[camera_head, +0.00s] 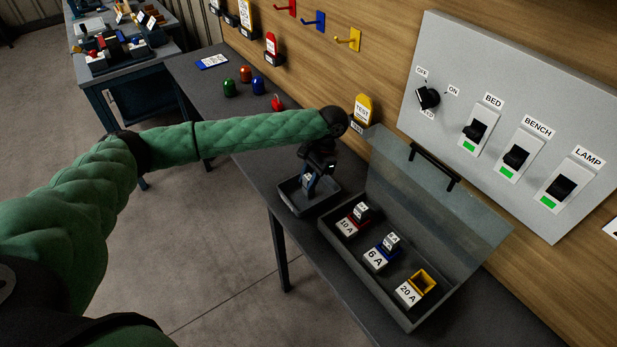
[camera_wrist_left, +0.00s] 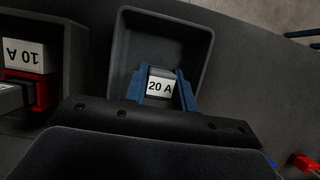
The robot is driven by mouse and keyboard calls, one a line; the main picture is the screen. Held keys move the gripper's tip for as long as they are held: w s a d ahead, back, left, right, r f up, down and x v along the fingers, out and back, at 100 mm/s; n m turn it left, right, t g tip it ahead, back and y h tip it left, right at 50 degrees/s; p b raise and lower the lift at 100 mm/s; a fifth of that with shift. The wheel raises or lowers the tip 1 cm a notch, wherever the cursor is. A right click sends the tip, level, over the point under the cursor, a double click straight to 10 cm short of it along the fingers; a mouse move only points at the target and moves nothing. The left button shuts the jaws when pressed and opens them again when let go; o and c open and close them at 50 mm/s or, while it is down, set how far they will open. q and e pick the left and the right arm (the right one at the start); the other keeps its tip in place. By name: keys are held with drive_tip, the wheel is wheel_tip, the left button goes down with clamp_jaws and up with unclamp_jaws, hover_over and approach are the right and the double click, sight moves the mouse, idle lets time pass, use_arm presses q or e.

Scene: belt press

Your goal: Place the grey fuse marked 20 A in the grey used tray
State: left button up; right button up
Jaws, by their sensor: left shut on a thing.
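My left gripper (camera_head: 309,186) points down over the grey used tray (camera_head: 292,197). Its blue fingers are shut on the grey fuse marked 20 A (camera_head: 308,179). In the left wrist view the fuse (camera_wrist_left: 160,86) sits between the fingertips (camera_wrist_left: 160,88), its label facing the camera, within the outline of the tray (camera_wrist_left: 205,45). I cannot tell whether the fuse touches the tray floor. My right gripper is not in view.
Right of the tray stands an open fuse box (camera_head: 410,322). Its 10 A and 6 A holders carry fuses; the yellow 20 A holder (camera_head: 423,281) is empty. A switch panel (camera_head: 510,130) is on the wall. Coloured domes (camera_head: 246,75) stand farther back on the bench.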

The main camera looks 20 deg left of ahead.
use_arm(q)
drive_tip(key=shift+f, duration=0.1)
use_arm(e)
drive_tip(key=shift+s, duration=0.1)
use_arm(q)
drive_tip(key=o, duration=1)
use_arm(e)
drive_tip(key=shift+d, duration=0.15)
use_arm(q)
drive_tip(key=shift+w+d+r+b, duration=0.15)
drive_tip(key=shift+r+b, duration=0.2)
drive_tip(key=shift+r, duration=0.1)
drive_tip(key=b+v, duration=0.1)
drive_tip(key=v, duration=0.2)
drive_tip(key=shift+w+d+r+b, duration=0.1)
drive_tip(key=shift+w+r+b, duration=0.05)
drive_tip(key=shift+r+b, duration=0.2)
drive_tip(key=b, duration=0.2)
approach(310, 176)
drive_tip(key=shift+w+d+r, duration=0.1)
drive_tip(key=shift+r, duration=0.4)
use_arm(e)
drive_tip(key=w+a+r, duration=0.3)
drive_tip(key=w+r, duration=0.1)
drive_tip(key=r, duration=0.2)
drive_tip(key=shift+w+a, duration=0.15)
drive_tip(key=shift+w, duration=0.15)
